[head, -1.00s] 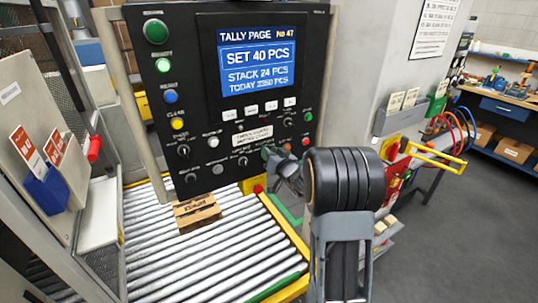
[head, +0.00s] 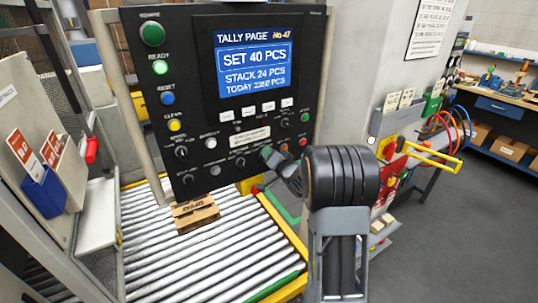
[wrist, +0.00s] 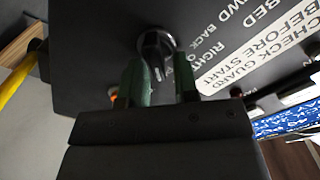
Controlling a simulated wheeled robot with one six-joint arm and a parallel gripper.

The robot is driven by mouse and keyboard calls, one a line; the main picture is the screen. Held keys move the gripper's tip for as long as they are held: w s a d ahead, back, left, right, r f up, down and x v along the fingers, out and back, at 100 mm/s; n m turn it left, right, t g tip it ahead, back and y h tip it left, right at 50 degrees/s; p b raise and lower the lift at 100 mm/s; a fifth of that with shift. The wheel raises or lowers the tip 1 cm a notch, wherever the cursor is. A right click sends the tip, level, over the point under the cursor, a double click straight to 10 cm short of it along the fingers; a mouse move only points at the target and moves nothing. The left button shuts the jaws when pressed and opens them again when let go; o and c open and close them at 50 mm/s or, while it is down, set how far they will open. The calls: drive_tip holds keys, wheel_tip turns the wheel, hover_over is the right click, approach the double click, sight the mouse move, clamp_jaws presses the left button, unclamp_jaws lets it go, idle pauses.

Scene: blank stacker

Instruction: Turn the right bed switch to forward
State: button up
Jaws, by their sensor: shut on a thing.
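The right bed switch (wrist: 155,44) is a round dark knob with a grey grip on the black panel in the wrist view. The panel lettering beside it reads RIGHT BED, with BACK, 0 and FWD. My gripper (wrist: 160,84) has its green fingers on either side of the knob's grip and is shut on it. I cannot tell which mark the knob points to. In the head view my gripper (head: 267,154) is at the lower right of the control panel (head: 200,130), and it hides the switch there.
Other knobs and small buttons sit close by, including a red button (head: 303,142) and a green button (head: 305,117). A screen (head: 253,66) is above. The roller conveyor (head: 215,262) with a small wooden pallet (head: 195,215) lies below. Open floor (head: 450,240) is at the right.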

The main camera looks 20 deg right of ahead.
idle(0.3)
drive_tip(key=o, duration=0.6)
drive_tip(key=shift+s, duration=0.1)
drive_tip(key=s+b, duration=0.1)
drive_tip(key=s, duration=0.3)
drive_tip(key=s+d, duration=0.1)
drive_tip(key=s, duration=0.4)
drive_tip(key=s+b, duration=0.1)
drive_tip(key=s, duration=0.3)
drive_tip(key=shift+s+d+b, duration=0.3)
